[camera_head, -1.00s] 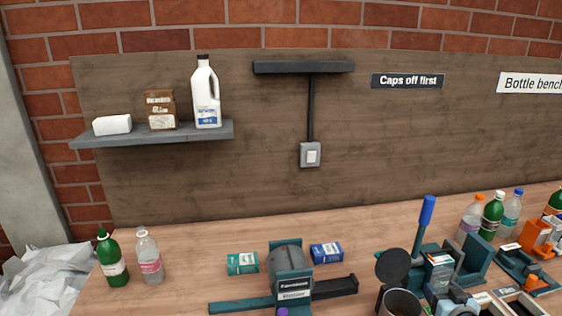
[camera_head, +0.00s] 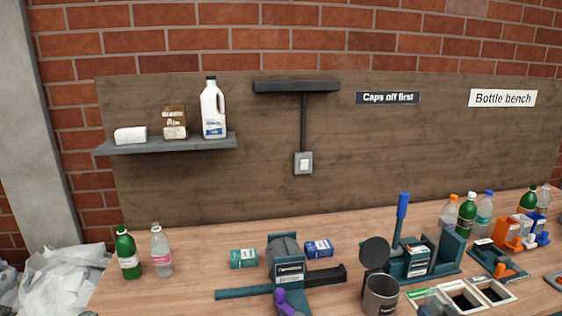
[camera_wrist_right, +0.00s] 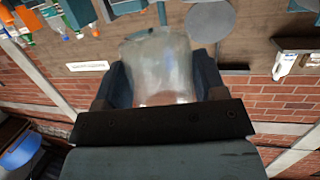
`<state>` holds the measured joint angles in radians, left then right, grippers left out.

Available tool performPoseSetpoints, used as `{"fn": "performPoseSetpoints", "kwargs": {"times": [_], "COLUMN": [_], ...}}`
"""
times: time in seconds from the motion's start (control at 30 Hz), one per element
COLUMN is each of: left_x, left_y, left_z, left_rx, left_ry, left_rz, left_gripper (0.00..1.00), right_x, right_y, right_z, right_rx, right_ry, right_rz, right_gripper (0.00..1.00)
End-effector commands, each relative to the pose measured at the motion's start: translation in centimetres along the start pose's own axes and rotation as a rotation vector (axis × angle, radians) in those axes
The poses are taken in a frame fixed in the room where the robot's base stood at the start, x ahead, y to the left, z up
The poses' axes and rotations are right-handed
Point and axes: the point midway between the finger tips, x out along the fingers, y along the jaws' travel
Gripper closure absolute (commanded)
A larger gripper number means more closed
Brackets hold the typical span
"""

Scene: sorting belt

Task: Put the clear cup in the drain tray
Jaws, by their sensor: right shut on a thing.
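In the right wrist view the clear cup (camera_wrist_right: 160,62) is between the two dark fingers of my right gripper (camera_wrist_right: 162,85), which is shut on it. The cup is see-through and pale, and the bench shows behind it upside down. In the head view my right gripper (camera_head: 436,304) shows only partly at the bottom edge, in front of a white-framed unit (camera_head: 487,283) with dark openings. I cannot tell whether that unit is the drain tray. My left gripper is not in view.
A teal clamp device (camera_head: 288,272) sits mid-bench. Several bottles stand at the right. The bench at left centre (camera_head: 215,245) is clear.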

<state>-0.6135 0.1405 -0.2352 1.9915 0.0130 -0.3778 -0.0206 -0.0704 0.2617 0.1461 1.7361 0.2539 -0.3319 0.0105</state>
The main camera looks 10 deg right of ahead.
Motion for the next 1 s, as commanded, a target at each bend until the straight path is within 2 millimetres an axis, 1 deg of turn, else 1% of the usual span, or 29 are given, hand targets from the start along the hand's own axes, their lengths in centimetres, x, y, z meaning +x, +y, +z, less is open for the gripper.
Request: {"fn": "performPoseSetpoints", "kwargs": {"times": [0.03,0.17,0.27,0.37,0.4,0.5,0.6,0.7,0.77,0.83,0.93,1.0], "left_x": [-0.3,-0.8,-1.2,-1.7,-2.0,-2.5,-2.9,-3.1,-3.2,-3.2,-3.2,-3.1], "left_y": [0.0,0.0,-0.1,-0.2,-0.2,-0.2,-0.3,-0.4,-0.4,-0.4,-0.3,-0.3], "left_z": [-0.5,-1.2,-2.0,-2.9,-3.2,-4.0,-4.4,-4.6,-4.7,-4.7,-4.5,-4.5], "left_rx": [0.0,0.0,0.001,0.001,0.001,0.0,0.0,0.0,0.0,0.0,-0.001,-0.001], "left_ry": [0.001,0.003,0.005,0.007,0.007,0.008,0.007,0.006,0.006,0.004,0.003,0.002], "left_rz": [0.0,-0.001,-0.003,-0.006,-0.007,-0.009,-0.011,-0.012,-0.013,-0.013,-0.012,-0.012], "left_gripper": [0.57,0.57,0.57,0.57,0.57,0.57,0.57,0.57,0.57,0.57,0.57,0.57], "right_x": [-0.7,-2.3,-4.1,-6.7,-7.8,-10.7,-13.1,-14.6,-15.2,-15.6,-15.9,-15.9], "right_y": [-1.3,-4.6,-7.8,-11.4,-12.9,-16.1,-18.2,-19.4,-19.8,-20.1,-20.1,-20.1], "right_z": [-0.5,-1.4,-2.5,-4.3,-5.1,-7.4,-9.3,-10.7,-11.1,-10.5,-8.7,-8.3], "right_rx": [-0.004,-0.017,-0.027,-0.034,-0.035,-0.034,-0.028,-0.021,-0.018,-0.015,-0.015,-0.015], "right_ry": [-0.003,-0.01,-0.015,-0.016,-0.016,-0.01,-0.003,0.001,0.004,0.001,0.0,0.004], "right_rz": [-0.012,-0.039,-0.063,-0.086,-0.094,-0.105,-0.107,-0.105,-0.103,-0.101,-0.1,-0.1], "right_gripper": [0.6,0.6,0.6,0.6,0.6,0.6,0.6,0.6,0.6,0.6,0.6,0.6]}}
